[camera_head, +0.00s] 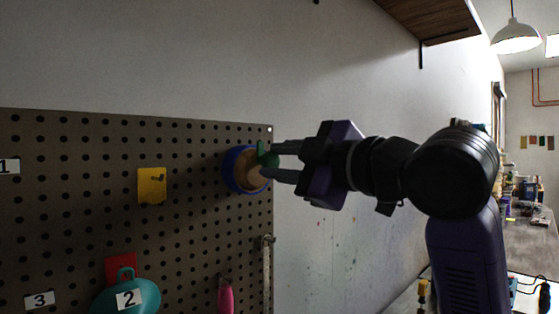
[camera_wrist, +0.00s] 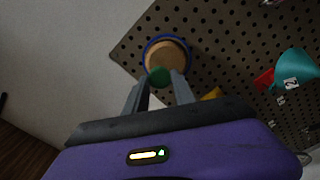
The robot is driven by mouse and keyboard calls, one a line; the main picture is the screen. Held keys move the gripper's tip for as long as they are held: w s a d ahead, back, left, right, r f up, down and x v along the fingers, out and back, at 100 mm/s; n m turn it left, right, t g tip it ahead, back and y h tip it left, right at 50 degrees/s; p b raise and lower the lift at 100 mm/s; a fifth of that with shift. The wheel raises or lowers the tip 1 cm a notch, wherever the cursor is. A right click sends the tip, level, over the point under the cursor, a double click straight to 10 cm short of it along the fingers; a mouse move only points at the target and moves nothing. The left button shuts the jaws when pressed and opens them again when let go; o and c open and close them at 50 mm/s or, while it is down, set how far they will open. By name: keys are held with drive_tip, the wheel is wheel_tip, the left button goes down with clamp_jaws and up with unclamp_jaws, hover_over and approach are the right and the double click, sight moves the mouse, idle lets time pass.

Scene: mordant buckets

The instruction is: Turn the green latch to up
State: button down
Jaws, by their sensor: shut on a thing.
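The green latch (camera_head: 266,154) is a small green piece on the front of a round tan disc (camera_head: 248,171) with a blue rim, mounted near the right edge of the pegboard. My gripper (camera_head: 270,160) reaches in from the right, with its two grey fingers at the latch, one above the other. It is shut on the green latch. In the wrist view the latch (camera_wrist: 159,76) sits between the fingertips (camera_wrist: 159,86), in front of the tan disc (camera_wrist: 167,53). The fingers partly hide the latch, so its exact angle is hard to tell.
The pegboard (camera_head: 75,175) also holds a yellow piece (camera_head: 152,186), a teal item (camera_head: 130,298) labelled 2, a red piece (camera_head: 121,267) and a pink handle (camera_head: 225,296). A wooden shelf (camera_head: 425,18) juts out above. The wall right of the board is bare.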

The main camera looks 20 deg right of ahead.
drive_tip(key=shift+f, duration=0.1)
idle(0.3)
drive_tip(key=c, duration=1.1)
unclamp_jaws()
drive_tip(key=shift+d, duration=0.1)
drive_tip(key=shift+o, duration=0.2)
drive_tip(key=b+v, duration=0.2)
drive_tip(key=v, duration=0.6)
drive_tip(key=shift+w, duration=0.1)
